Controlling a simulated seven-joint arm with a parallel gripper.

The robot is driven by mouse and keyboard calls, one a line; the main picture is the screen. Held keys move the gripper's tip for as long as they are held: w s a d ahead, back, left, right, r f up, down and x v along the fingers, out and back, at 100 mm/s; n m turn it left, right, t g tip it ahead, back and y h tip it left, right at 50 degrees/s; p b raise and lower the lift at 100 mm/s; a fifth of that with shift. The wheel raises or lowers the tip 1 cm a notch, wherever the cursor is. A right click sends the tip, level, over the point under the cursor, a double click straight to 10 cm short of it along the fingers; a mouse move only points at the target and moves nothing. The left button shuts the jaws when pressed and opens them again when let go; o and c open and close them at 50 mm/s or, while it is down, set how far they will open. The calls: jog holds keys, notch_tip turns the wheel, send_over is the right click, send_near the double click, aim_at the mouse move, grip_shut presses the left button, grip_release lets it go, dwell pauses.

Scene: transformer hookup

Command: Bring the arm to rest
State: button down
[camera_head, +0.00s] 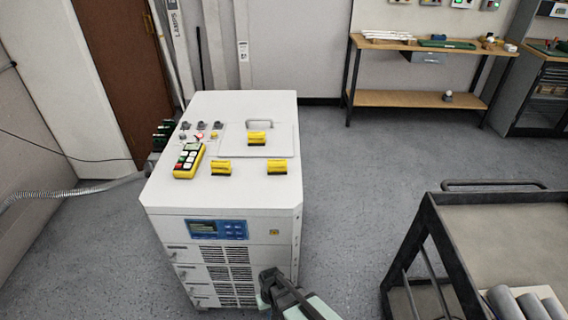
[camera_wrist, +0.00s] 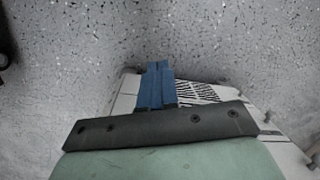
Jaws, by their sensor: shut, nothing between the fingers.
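My gripper (camera_head: 268,287) shows in the head view at the bottom middle, in front of the lower right of the white cabinet's front face. Its dark body joins a pale green link of mine at the bottom edge. In the wrist view my gripper's two blue fingers (camera_wrist: 157,85) lie side by side, shut, with nothing seen between them. The cabinet (camera_head: 168,193) stands upright on the floor, and its vented face (camera_wrist: 200,94) shows behind the fingers in the wrist view. I cannot tell the exact gap between gripper and cabinet.
Three yellow blocks (camera_head: 257,138) and a yellow keypad box (camera_head: 188,161) lie on the cabinet top. A dark-framed cart (camera_head: 490,230) with grey cylinders stands at the right. A wooden workbench (camera_head: 420,98) is at the back. Floor (camera_head: 345,175) between cabinet and cart is clear.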

jog(key=s+d+m+g, duration=0.4)
jog(key=s+d, duration=1.5)
jog(key=d, duration=0.3)
jog(key=shift+g, duration=0.3)
